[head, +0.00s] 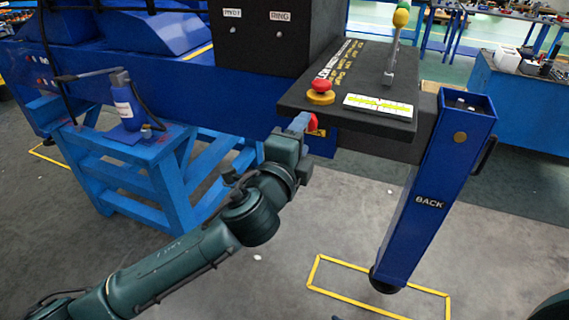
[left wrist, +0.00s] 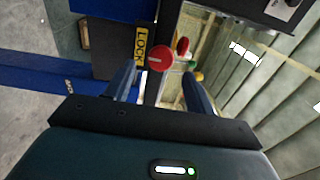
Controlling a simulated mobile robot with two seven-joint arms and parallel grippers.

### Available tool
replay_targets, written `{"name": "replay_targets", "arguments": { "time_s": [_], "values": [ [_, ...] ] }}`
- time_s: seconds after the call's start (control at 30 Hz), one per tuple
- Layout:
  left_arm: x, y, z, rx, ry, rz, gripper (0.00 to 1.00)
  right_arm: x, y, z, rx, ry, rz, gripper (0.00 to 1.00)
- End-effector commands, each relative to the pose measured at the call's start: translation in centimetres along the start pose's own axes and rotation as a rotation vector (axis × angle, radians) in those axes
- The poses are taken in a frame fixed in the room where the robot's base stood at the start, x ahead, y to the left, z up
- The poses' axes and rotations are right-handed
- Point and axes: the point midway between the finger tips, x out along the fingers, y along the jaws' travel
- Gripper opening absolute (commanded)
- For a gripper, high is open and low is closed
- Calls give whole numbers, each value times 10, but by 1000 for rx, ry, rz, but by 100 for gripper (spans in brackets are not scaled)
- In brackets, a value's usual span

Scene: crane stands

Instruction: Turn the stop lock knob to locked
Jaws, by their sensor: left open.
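The stop lock knob is a round red knob (left wrist: 160,61) with a white line across it, beside a yellow label reading LOCK (left wrist: 141,45) in the left wrist view. In the head view a red part (head: 312,122) of it shows under the near edge of the dark control panel (head: 300,95), partly hidden by my gripper. My left gripper (head: 301,124) is open at the knob. In the left wrist view its two blue fingers (left wrist: 159,70) stand either side of the knob, with gaps visible; contact is not clear. My right gripper is not in view.
On the panel top are a red mushroom button (head: 321,86) on a yellow base, a lever (head: 393,50) and a white-yellow label (head: 378,106). A blue stand leg (head: 425,190) is on the right. A blue trestle (head: 130,165) stands left. The floor between is mostly clear.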

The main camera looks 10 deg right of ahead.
Motion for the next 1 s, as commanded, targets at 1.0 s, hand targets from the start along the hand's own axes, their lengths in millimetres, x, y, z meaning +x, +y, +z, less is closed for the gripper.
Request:
{"name": "replay_targets", "arguments": {
  "time_s": [1.0],
  "values": [
    [-91,0,0,0,-1,1,55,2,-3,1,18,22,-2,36]
  ]
}}
